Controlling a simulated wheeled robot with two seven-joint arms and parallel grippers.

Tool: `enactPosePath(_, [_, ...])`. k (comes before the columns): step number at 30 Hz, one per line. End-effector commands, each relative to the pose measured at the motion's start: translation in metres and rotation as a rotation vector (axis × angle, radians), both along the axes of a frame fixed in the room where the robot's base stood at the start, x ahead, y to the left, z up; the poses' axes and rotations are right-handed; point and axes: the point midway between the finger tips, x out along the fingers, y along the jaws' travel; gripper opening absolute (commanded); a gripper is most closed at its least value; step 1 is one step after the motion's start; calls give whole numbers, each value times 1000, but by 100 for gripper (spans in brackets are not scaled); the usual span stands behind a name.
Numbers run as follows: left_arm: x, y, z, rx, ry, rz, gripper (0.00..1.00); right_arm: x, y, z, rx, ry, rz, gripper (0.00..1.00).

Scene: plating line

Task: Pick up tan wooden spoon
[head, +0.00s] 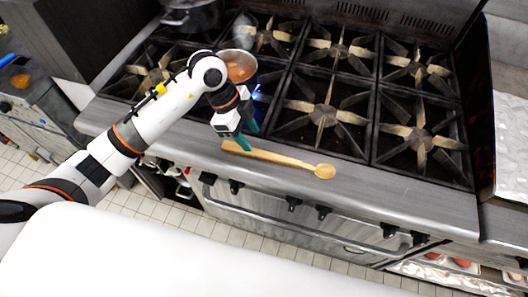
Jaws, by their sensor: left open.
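A tan wooden spoon (282,158) lies on the steel front ledge of the stove (380,193). Its round bowl end points right and its handle end points left. My left gripper (248,138) is open, with teal fingertips just above and beside the handle end. Whether a finger touches the handle cannot be told. My right gripper is not in view.
A pot with brownish contents (238,70) stands on a burner behind my left gripper. Several black burner grates (325,115) fill the stove top. A dark pot (192,14) stands at the back left. Knobs and a handle line the stove front.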

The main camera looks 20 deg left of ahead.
Motion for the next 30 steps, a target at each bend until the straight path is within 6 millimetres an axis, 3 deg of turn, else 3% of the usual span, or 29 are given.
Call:
enactPosePath(10, [0, -17, -28, -4, 4, -2, 47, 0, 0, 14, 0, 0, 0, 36])
enactPosePath(18, [3, -33, -62, -3, 2, -2, 47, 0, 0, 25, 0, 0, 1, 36])
enactPosePath(26, [3, -34, -66, -3, -1, -2, 47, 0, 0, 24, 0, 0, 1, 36])
enactPosePath(30, [3, -34, -66, -3, -1, -2, 27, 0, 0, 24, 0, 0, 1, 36])
